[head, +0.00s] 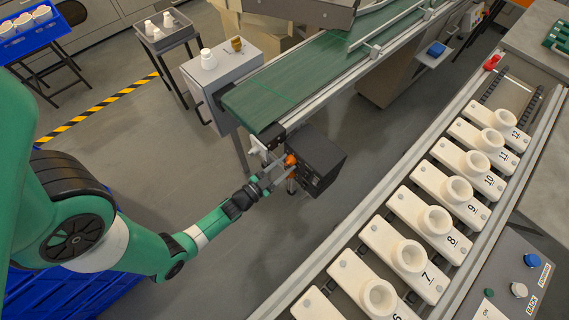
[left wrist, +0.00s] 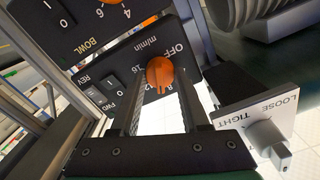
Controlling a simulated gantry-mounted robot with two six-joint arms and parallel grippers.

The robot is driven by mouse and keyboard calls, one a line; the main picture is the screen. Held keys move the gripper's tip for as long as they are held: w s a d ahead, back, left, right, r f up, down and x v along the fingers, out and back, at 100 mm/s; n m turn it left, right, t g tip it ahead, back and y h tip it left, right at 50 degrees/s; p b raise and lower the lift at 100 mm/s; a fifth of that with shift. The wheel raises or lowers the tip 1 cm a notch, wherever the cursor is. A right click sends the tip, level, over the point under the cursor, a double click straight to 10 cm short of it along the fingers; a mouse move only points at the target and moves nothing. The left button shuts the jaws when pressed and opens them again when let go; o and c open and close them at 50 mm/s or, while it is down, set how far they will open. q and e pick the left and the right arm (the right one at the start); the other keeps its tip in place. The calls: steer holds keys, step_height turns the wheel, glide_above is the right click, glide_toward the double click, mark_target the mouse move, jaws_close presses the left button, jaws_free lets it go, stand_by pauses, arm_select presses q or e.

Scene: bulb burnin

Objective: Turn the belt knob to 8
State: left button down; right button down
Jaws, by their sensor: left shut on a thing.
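The belt knob is an orange knob on the black control box (head: 318,160) at the near end of the green belt. My left gripper (head: 277,172) reaches the box from the left and is shut on the knob. Its two fingers flank the knob in the left wrist view, and they hide part of the dial. I cannot tell which mark the knob points to. My right gripper is out of view.
Beside the dial are a FWD/REV switch (left wrist: 113,91) and a LOOSE/TIGHT lever (left wrist: 271,146). A second panel marked BOWL (left wrist: 88,30) has another orange knob. The green conveyor belt (head: 300,82) runs away behind the box. A rack of numbered white sockets (head: 408,256) stands to the right.

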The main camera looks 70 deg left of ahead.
arm_select(q)
steer(key=shift+n+p, duration=0.3)
steer(key=shift+n, duration=1.8)
steer(key=shift+c, duration=2)
jaws_free()
steer(key=p+v, duration=0.3)
steer(key=v, duration=0.8)
steer(key=shift+s, duration=0.35)
